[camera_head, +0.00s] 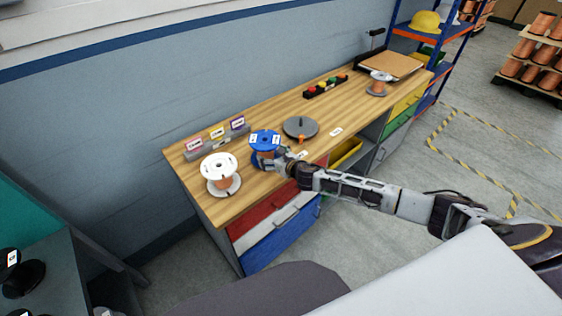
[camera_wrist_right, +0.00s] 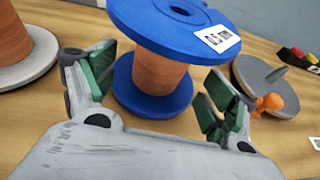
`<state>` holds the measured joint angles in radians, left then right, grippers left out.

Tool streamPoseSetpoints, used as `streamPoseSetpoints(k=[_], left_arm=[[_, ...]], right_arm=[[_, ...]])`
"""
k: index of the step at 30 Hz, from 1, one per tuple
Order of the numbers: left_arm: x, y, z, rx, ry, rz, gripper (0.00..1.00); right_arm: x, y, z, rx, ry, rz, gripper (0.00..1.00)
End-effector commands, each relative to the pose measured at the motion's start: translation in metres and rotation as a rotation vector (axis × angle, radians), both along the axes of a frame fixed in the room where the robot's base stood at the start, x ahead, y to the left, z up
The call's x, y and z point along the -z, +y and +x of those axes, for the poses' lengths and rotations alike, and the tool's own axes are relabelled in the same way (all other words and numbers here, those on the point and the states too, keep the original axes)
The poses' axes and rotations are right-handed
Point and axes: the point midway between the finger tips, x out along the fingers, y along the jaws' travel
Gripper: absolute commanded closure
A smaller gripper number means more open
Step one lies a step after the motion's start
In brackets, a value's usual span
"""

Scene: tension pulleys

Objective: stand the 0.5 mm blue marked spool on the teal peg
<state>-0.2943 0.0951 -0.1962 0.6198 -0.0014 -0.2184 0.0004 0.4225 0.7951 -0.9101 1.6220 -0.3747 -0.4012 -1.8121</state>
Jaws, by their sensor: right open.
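A spool with blue flanges and copper-coloured winding (camera_head: 265,141) stands upright on the wooden bench. In the right wrist view the blue spool (camera_wrist_right: 160,70) has a white label on its top flange; I cannot read the print surely. My right gripper (camera_head: 277,157) is at the spool's near side. In the wrist view the open right gripper (camera_wrist_right: 155,88) has its fingers apart on both sides of the winding, below the top flange, with gaps showing. I cannot make out a teal peg. My left gripper is not in view.
A white spool (camera_head: 220,174) stands left of the blue one. A grey disc with an upright pin (camera_head: 300,128) lies to its right, an orange piece beside it. Labelled holders (camera_head: 217,142) stand behind. Another white-topped spool (camera_head: 378,83) stands farther right. A teal panel (camera_head: 35,215) is at far left.

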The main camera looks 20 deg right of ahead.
Motion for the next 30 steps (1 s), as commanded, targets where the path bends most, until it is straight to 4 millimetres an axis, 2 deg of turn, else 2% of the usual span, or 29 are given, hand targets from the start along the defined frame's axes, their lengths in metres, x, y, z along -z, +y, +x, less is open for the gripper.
streamPoseSetpoints(k=[18,30], left_arm=[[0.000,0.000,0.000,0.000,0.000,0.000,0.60],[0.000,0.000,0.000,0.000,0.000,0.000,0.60]], right_arm=[[-0.020,-0.013,-0.051,-0.001,-0.001,0.000,0.14],[-0.023,-0.014,-0.059,0.000,-0.001,0.000,0.14]])
